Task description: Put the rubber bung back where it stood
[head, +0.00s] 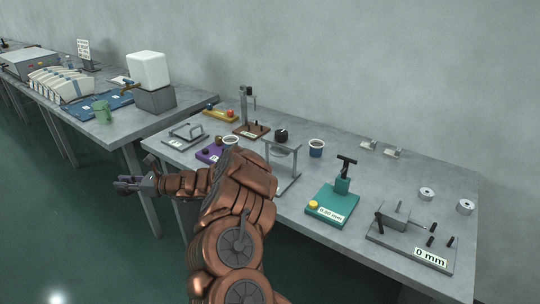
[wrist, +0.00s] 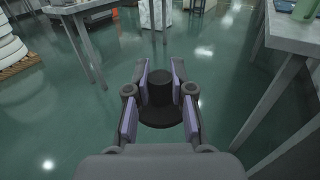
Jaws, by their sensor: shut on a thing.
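The rubber bung (wrist: 160,88) shows in the wrist view as a black stepped piece, a narrower part above a wider round base. It sits between the purple-padded fingers of my gripper (wrist: 160,100), which is shut on it. In the head view my gripper (head: 124,184) is held out to the left, over the green floor in front of the gap between the two tables. It is clear of both tabletops. I cannot make out the bung in the head view. No empty place for the bung can be told for sure.
The left table holds a green mug (head: 103,112) and a white tank (head: 148,70).

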